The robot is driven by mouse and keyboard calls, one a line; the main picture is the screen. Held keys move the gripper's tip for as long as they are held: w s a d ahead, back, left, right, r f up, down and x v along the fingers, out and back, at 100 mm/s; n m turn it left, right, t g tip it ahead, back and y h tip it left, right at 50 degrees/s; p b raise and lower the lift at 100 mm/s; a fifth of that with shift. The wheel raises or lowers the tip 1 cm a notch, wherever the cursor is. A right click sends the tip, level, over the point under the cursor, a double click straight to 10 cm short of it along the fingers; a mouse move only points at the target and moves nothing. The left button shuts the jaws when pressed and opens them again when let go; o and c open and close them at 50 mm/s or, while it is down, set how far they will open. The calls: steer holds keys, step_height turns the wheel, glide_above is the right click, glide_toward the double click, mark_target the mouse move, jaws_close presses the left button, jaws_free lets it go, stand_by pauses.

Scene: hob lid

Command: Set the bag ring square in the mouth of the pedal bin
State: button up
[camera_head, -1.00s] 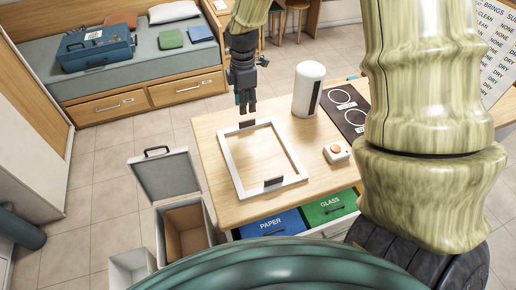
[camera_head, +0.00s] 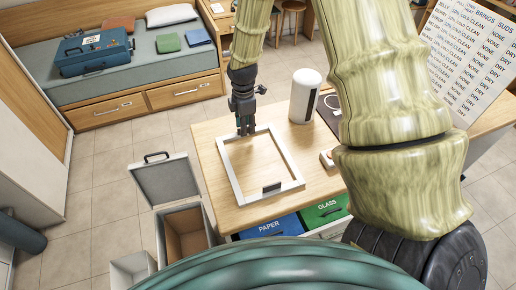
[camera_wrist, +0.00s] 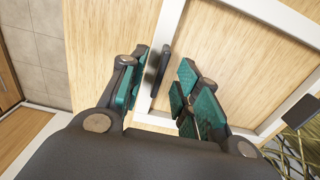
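The bag ring (camera_head: 286,153) is a white square frame with two dark tabs, lying flat on the wooden worktop. Its near dark tab (camera_head: 271,187) is in plain view in the head view; the far one is hidden behind my gripper (camera_head: 245,130). In the wrist view my gripper (camera_wrist: 158,95) is open, its teal-padded fingers on either side of a dark tab (camera_wrist: 160,70) on the white frame (camera_wrist: 168,45). The tab is close to the left finger. The pedal bin (camera_head: 207,222) stands on the floor left of the worktop, its grey lid (camera_head: 166,180) raised and its brown inside showing.
A white cylinder (camera_head: 304,96) stands right of the ring, with a small white box with an orange button (camera_head: 327,159) nearer. A smaller pale bin (camera_head: 130,268) stands beside the pedal bin. Blue PAPER (camera_head: 270,229) and green GLASS (camera_head: 326,211) fronts lie below the worktop.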

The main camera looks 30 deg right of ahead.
steer(key=shift+f, duration=0.8)
jaws_close()
steer(key=shift+r, duration=0.1)
